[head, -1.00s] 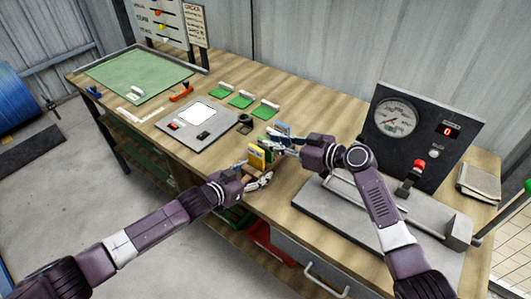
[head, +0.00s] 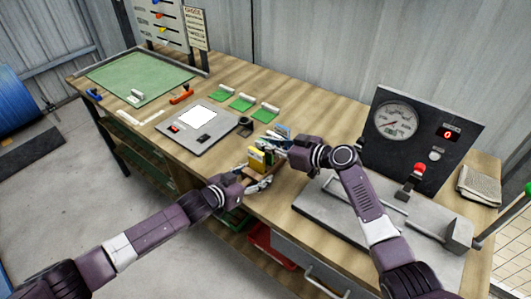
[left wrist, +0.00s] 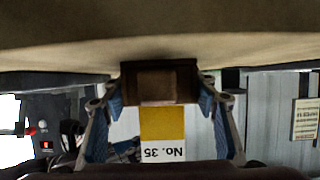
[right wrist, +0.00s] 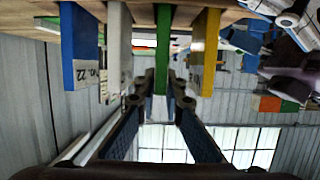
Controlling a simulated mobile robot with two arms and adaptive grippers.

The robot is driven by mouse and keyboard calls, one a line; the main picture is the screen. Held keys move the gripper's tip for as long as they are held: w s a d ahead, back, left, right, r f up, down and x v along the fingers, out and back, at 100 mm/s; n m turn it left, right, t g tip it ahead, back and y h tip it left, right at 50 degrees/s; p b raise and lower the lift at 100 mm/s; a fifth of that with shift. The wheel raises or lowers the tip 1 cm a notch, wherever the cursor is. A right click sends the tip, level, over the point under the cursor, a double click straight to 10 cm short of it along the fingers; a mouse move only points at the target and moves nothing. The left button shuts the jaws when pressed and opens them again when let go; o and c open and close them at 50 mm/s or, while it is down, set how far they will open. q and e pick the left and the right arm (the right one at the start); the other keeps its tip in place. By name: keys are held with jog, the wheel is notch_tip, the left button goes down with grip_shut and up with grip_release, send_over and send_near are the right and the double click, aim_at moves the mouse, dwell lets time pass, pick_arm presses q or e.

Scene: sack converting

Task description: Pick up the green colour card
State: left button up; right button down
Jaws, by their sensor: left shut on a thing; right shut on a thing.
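The green colour card (right wrist: 163,50) stands in a wooden card holder, between a white card (right wrist: 118,50) and a yellow card (right wrist: 207,50) in the right wrist view. My right gripper (right wrist: 160,85) is shut on the green card's end. My left gripper (head: 257,178) is shut on a wooden part of the holder (left wrist: 158,85). The yellow card (left wrist: 162,125), marked No. 35, shows behind that part in the left wrist view. A blue card (right wrist: 80,48), marked No. 22, stands at the row's left in the right wrist view. In the head view the grippers partly hide the holder.
A grey device with a white panel (head: 198,115) and several green pads (head: 241,102) lie left of and behind the holder. A dark cup (head: 245,124) stands close behind it. A gauge panel (head: 425,130) and grey press base (head: 340,225) fill the right side.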

notch_tip(320, 180, up, 28)
dwell(0.3)
pick_arm(q)
jog(key=o, duration=1.3)
jog(key=shift+a, duration=0.1)
